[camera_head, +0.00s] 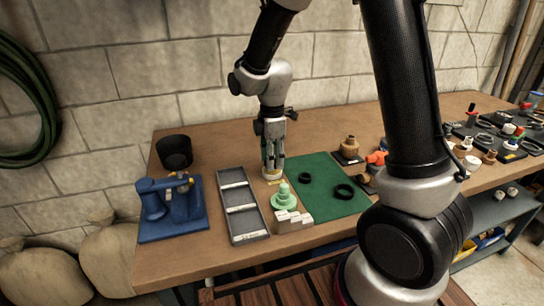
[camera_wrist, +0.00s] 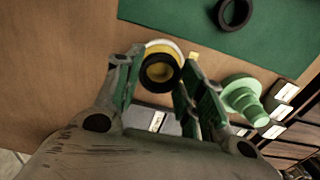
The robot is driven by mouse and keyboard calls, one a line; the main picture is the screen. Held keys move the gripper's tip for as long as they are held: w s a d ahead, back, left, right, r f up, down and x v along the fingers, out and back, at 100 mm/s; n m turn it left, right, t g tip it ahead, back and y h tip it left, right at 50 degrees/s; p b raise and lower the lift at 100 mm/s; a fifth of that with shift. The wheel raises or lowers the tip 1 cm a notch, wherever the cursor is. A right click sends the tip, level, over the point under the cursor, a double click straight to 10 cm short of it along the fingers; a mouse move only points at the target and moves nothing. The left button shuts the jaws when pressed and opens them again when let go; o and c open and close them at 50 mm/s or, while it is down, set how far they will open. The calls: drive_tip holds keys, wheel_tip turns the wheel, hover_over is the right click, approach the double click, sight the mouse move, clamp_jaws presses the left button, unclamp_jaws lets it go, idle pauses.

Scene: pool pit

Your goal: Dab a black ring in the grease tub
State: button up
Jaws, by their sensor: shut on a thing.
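My gripper (camera_head: 272,170) points down at the left edge of the green mat. It is shut on a black ring (camera_wrist: 161,73), which sits between the fingertips in the wrist view. The grease tub (camera_head: 272,175) is a small round tub with a pale rim and yellow inside. It is directly below the fingers, and in the wrist view its rim (camera_wrist: 167,43) shows behind the held ring. I cannot tell whether the ring touches the grease. Two other black rings lie on the mat, a smaller one (camera_head: 305,177) and a larger one (camera_head: 344,191).
A pale green stepped cone (camera_head: 283,198) stands close in front of the tub, beside white blocks (camera_head: 293,221). A grey compartment tray (camera_head: 250,238) lies to the left. A blue fixture (camera_head: 172,228) and a black cup (camera_head: 174,152) are further left. Brown fittings (camera_head: 349,147) stand right of the mat (camera_head: 322,208).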

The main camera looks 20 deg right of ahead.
drive_tip(key=shift+f, duration=0.55)
idle(1.5)
drive_tip(key=shift+r, duration=3.55)
